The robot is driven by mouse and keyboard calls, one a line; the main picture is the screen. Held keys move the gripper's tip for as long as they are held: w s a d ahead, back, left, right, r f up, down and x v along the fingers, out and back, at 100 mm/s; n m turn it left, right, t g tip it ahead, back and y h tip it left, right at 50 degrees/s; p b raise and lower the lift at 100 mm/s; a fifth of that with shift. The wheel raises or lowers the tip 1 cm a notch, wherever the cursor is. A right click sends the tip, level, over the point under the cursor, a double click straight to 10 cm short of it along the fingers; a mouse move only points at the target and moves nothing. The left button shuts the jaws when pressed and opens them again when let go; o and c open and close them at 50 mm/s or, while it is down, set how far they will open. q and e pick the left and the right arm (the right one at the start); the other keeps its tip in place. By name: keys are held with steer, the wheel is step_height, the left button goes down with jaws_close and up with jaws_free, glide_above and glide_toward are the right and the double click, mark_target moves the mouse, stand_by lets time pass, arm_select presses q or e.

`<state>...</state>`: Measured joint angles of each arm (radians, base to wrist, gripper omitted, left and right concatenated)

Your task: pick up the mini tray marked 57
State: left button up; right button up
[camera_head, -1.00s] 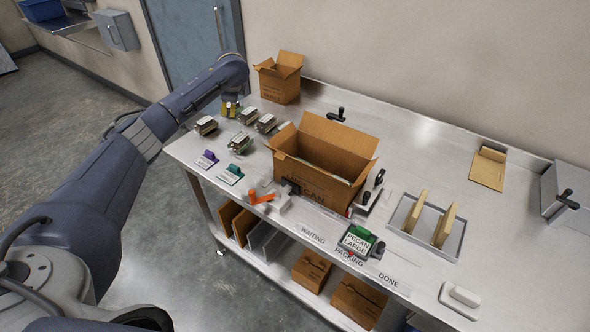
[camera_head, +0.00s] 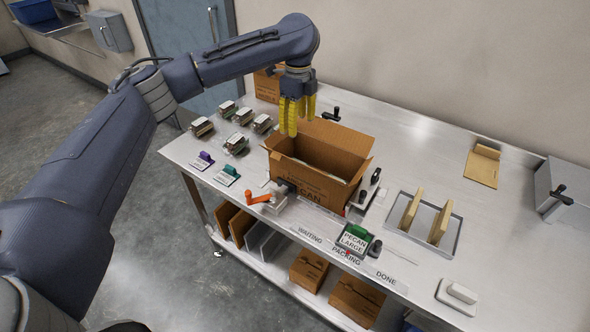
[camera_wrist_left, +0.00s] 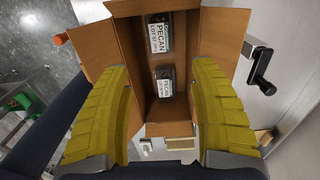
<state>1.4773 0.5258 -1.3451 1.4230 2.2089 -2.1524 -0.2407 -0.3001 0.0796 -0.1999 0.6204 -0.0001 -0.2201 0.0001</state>
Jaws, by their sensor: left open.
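Several small clear clamshell trays with dark contents, such as this one (camera_head: 201,127), stand in a group at the left end of the bench; their numbers are too small to read in the head view. The open cardboard box (camera_head: 312,182) stands right of them. In the left wrist view two labelled pecan trays lie inside the box, one farther up (camera_wrist_left: 159,37) and one nearer the middle (camera_wrist_left: 164,83). The upper label seems to read lot 57, but it is small. My left gripper (camera_head: 297,122) is open and empty, pointing down above the box.
A smaller open box (camera_head: 266,86) stands behind my left wrist. A metal rack (camera_head: 443,246) stands at right.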

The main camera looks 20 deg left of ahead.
arm_select(q)
step_height(320, 180, down, 17)
stand_by(0.9)
steer(key=shift+o, duration=0.2)
steer(key=c, duration=0.9)
steer(key=shift+c, duration=0.2)
